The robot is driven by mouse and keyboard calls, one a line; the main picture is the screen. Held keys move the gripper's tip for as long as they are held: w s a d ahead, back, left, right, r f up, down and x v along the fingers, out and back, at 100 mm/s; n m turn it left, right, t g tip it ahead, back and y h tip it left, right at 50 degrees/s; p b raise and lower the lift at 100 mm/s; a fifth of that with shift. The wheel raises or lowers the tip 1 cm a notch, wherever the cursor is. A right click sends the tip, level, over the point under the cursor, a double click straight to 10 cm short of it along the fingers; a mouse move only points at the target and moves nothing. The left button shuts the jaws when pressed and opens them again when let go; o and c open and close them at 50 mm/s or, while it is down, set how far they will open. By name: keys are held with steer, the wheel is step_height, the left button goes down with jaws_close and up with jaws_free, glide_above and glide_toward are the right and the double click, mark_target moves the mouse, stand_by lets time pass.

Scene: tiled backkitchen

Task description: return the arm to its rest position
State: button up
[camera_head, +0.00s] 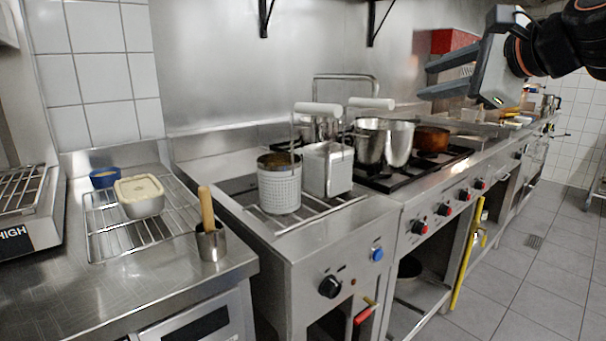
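My gripper (424,80) is at the upper right, reaching in from the right edge. Its two dark fingers point left and stand apart, with nothing visible between them. It is in the air above the stove line, in front of the steel back wall. My dark arm with an orange ring runs from it to the upper right corner. Nothing is seen touching the gripper.
Below and left are a perforated basket (279,190) and a square basket (327,170) on a cooker. Steel pots (372,142) and a copper pan (432,139) stand on the stove (400,178). A red box (453,41) is behind the gripper. The floor (535,265) at right is clear.

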steer(key=s+d+f+n+g+h, duration=0.1)
steer(key=s+f+n+g, duration=0.2)
steer(key=f, duration=1.2)
steer(key=s+d+f+n+g+h, duration=0.2)
steer(key=s+f+n, duration=0.7)
steer(key=f, duration=0.6)
steer(key=s+d+f+n+g+h, duration=0.2)
steer(key=s+f+n+g, duration=0.2)
steer(key=f, duration=1.1)
steer(key=s+n, duration=0.2)
steer(key=n, duration=0.1)
steer(key=shift+d, duration=0.2)
steer(key=shift+o, duration=0.5)
